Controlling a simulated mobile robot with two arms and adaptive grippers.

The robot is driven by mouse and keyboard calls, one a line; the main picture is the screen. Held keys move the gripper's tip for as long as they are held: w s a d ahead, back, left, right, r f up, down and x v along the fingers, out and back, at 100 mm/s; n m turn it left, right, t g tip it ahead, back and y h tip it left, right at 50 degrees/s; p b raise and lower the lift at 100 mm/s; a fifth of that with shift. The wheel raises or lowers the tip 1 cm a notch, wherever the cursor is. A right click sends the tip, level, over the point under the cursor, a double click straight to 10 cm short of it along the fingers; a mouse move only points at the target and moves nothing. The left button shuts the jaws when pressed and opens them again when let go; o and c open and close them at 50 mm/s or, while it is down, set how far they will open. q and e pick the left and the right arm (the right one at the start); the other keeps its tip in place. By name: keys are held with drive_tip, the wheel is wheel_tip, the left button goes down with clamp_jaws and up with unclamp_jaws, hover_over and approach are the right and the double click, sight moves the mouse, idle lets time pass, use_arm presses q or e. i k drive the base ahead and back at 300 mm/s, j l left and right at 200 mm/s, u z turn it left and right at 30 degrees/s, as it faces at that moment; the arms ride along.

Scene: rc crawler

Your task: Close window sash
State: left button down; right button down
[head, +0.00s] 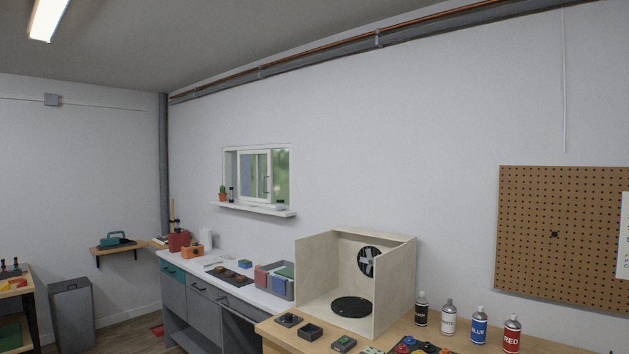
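A small white-framed window (257,148) is set in the far wall, left of centre in the head view. Its sash (255,175) has a white frame and a dark upright handle near its right edge. The sash sits toward the left and middle of the opening, and greenery shows through the part to its right. I cannot tell for sure whether that right part is glazed or open. A white sill (252,209) juts out below, with a potted cactus (222,193) and small jars on it. Neither of my grippers is in view.
A grey cabinet bench (205,303) with a white top stands under the window, holding bins and boxes. A wooden workbench (275,330) in front carries an open-fronted booth (395,285) with a fan and several spray cans (479,328). Some floor shows at lower left.

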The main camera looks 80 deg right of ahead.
sight(269, 151)
drive_tip(key=z, duration=2.35)
drive_tip(key=i+j+u, duration=0.5)
drive_tip(key=i+u, duration=0.2)
drive_tip(key=i, duration=0.25)
drive_tip(key=i+u, duration=0.3)
drive_tip(key=i, duration=0.2)
drive_tip(key=i+z, duration=0.1)
drive_tip(key=i, duration=0.35)
drive_tip(key=i+j+z, duration=0.1)
drive_tip(key=i, duration=0.35)
drive_tip(key=i+j+z, duration=0.1)
drive_tip(key=i, duration=0.3)
drive_tip(key=i+j+z, duration=0.1)
drive_tip(key=i+j, duration=0.15)
drive_tip(key=i, duration=0.2)
